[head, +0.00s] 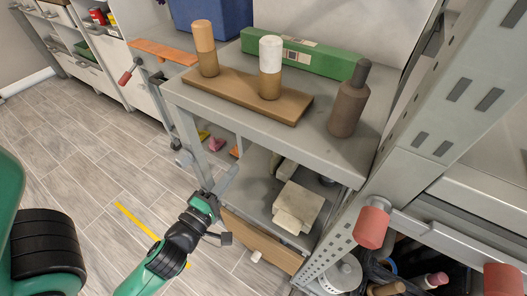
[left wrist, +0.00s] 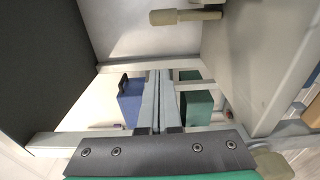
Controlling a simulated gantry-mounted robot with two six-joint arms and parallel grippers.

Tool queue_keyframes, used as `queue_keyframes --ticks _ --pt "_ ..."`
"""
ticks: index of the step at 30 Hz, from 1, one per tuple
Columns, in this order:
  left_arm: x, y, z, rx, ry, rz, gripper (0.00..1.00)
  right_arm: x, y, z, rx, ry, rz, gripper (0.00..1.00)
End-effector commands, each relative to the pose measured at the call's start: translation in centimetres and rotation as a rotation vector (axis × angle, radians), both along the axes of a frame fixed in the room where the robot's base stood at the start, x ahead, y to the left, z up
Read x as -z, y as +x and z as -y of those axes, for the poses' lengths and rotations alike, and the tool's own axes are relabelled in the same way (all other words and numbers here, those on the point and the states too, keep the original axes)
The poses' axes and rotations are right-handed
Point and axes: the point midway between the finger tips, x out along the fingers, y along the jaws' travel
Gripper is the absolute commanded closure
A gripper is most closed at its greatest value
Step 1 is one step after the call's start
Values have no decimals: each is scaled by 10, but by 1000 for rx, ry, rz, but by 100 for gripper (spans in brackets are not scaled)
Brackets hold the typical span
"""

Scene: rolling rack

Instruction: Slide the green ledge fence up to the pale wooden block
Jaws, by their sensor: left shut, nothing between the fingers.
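A long green box-shaped piece with a pale label (head: 302,52) lies along the back of the top shelf; it is the only long green piece I see, and I cannot tell if it is the ledge fence. A pale cream block (head: 297,207) sits on the lower shelf; I cannot tell if it is wooden. My left gripper (head: 232,170) is shut and empty, in front of the rack's left side below the top shelf. In the left wrist view its fingers (left wrist: 160,75) lie together, with a green box face (left wrist: 197,105) to their right. My right gripper is not in view.
The top shelf (head: 330,150) holds a brown board (head: 235,95) with two wooden cylinders, one white-topped (head: 270,52), and a dark brown bottle shape (head: 349,100). A blue bin (head: 212,18) stands behind. A grey upright (head: 400,140) bounds the right.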

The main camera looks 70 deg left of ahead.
Motion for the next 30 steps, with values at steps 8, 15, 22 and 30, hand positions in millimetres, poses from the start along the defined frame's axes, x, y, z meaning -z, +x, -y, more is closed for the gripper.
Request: queue_keyframes --ticks 8,15,22,30 --pt "4 4 -8 -14 -1 -11 100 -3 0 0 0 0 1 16" --pt "2 37 -37 -16 1 -8 100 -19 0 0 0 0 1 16" --pt "5 76 -68 -14 1 -8 100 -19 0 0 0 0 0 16" --pt "8 105 -44 -7 2 -12 100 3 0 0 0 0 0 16"
